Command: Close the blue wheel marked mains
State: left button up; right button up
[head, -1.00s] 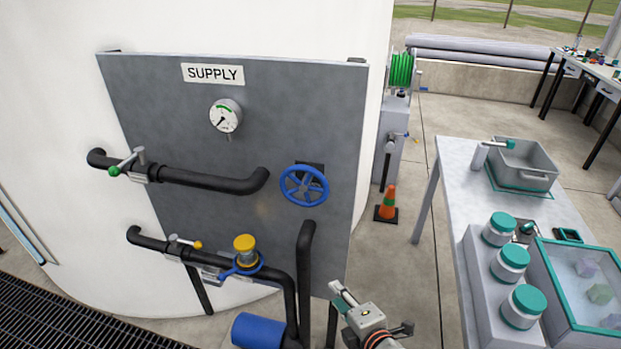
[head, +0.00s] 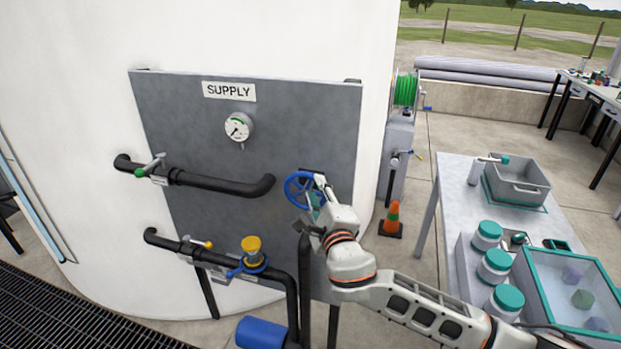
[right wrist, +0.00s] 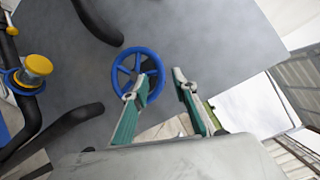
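The blue wheel (head: 288,190) is mounted on the right part of the grey supply panel (head: 220,215). No marking on it is legible. My right gripper (head: 314,194) is in front of the wheel's right side in the head view and covers part of it. My left gripper is out of view.
The panel also carries a gauge (head: 238,127), dark pipes (head: 220,183), a green-tipped lever (head: 150,167) and a yellow-capped valve (head: 252,247) with a blue ring. A table (head: 455,185) with jars and bins stands at right. A traffic cone (head: 392,216) stands on the floor.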

aim_at(311, 178)
jog(key=x, duration=0.7)
jog(key=shift+w, duration=0.15)
jog(key=shift+c, duration=0.4)
grip_shut()
